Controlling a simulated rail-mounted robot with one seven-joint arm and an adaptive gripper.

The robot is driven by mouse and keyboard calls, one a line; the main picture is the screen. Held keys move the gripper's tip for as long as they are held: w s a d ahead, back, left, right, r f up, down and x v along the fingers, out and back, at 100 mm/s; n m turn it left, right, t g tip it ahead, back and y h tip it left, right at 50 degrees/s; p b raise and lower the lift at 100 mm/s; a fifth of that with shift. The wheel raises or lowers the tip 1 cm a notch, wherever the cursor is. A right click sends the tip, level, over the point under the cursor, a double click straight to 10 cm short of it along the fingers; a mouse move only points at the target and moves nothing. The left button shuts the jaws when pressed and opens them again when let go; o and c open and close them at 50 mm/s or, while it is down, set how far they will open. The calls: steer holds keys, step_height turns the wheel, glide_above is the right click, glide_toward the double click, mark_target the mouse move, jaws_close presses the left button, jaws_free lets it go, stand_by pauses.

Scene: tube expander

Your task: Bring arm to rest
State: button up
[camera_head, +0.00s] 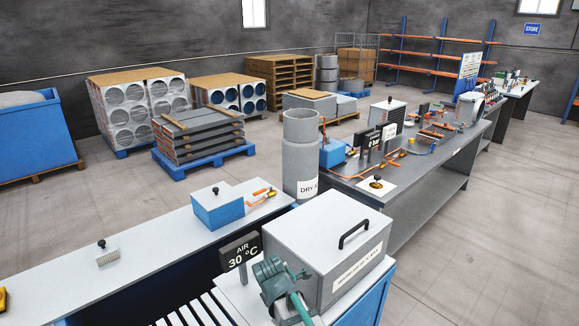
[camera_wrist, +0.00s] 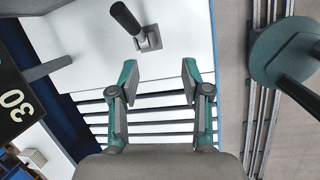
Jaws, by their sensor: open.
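My gripper (camera_wrist: 160,75) is open and empty in the wrist view. Its two teal-and-grey fingers stand apart above a white top with dark slots. A black handle (camera_wrist: 126,18) on a grey square base is on the white surface just beyond the fingertips; a clear gap separates them. In the head view, the grey-and-teal end of my arm shows at the bottom middle, in front of a grey lidded box (camera_head: 335,245) with a black handle. The fingertips are hard to make out there.
An AIR 30 °C sign (camera_head: 240,251) stands close beside my arm; part of it shows in the wrist view (camera_wrist: 14,105). A tall grey cylinder (camera_head: 300,165), a blue box (camera_head: 218,208) and a cluttered long bench (camera_head: 440,150) lie beyond. Open floor (camera_head: 480,240) is at right.

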steer(key=s+d+f+m+g+y, duration=0.15)
steer(key=s+d+f+m, duration=0.35)
steer(key=d+f+m, duration=0.55)
steer(key=s+d+f+m+g, duration=0.2)
steer(key=s+d+f+m, duration=0.25)
steer(key=d+m, duration=0.65)
steer(key=s+a+f+m+g+b, duration=0.2)
steer(key=s+f+g+b, duration=0.4)
steer(key=s+f, duration=2.2)
steer(key=s+a+b, duration=0.1)
steer(key=b, duration=0.3)
steer(key=shift+f, duration=0.2)
steer(key=shift+g, duration=0.25)
